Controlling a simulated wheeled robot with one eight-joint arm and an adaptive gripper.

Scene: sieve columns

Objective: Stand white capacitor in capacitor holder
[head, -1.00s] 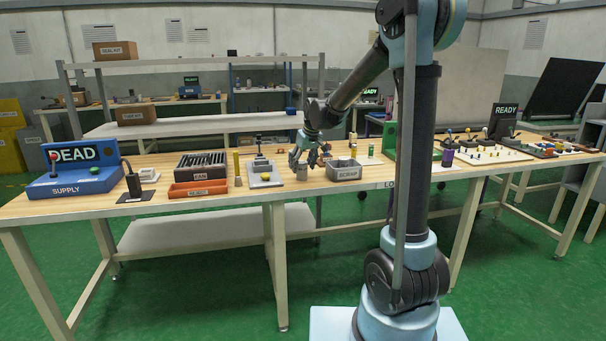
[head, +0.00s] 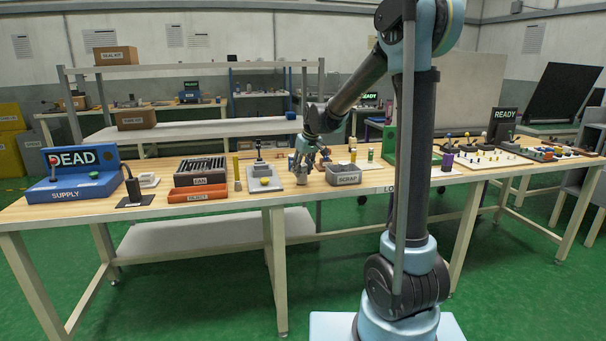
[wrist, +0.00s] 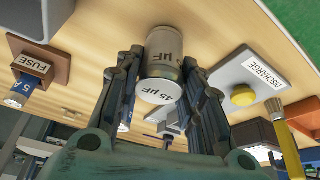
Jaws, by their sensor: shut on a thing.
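My gripper (head: 303,172) is low over the front part of the workbench, just left of the grey SCRAP bin. In the wrist view its two fingers (wrist: 164,88) are shut on the sides of a pale white-grey capacitor (wrist: 161,57). Its near end is white and reads 45 µF. In the head view the capacitor is mostly hidden by the fingers and small. I cannot tell whether it touches the bench top. I cannot make out the capacitor holder for sure in either view.
The discharge plate (wrist: 270,72) with its yellow button stands close beside the gripper. The SCRAP bin (head: 348,178) is on the other side. A brown FUSE block (wrist: 42,62) shows in the wrist view.

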